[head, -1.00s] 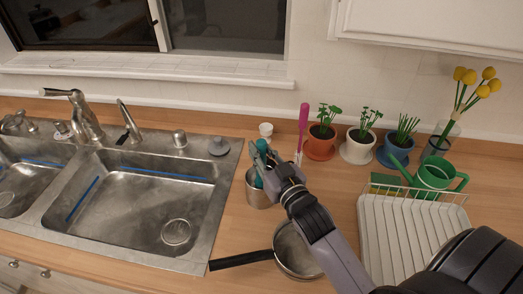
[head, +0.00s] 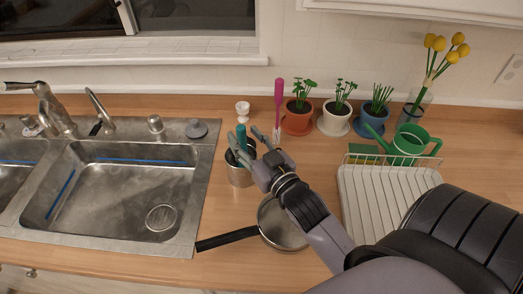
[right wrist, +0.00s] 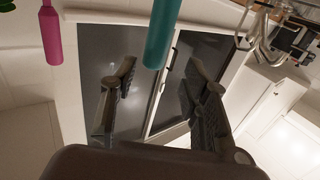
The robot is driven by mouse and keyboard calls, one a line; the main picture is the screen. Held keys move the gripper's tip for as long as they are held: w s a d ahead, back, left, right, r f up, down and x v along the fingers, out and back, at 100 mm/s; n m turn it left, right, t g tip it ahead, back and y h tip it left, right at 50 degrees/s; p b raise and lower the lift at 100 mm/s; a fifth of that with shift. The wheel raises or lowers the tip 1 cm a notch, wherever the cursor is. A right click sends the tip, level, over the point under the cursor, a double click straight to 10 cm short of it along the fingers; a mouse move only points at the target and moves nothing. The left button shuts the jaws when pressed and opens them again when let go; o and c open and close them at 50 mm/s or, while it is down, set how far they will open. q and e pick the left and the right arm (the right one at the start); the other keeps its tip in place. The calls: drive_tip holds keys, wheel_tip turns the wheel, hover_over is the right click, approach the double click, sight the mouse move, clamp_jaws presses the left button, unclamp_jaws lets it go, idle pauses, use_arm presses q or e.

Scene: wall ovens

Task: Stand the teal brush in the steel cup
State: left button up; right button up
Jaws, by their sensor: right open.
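The teal brush (head: 242,137) stands in the steel cup (head: 240,175), its handle rising above the rim; its lower part is hidden by the cup. The cup is upright on the wooden counter, right of the sink. My right gripper (head: 244,144) is open by the cup's upper right, its fingers spread near the handle and partly covering the cup's rim. In the right wrist view the teal handle (right wrist: 162,35) shows beyond the open fingers, with no finger closed on it. My left gripper is not in view.
A pan (head: 283,225) lies in front of the cup. A magenta-handled tool (head: 278,95), a small white cup (head: 243,110) and potted plants (head: 298,118) are behind. A dish rack (head: 385,205) and green watering can (head: 408,145) are at right. The sink (head: 120,190) is at left.

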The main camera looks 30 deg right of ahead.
drive_tip(key=s, duration=0.8)
drive_tip(key=shift+a, duration=0.1)
idle(0.7)
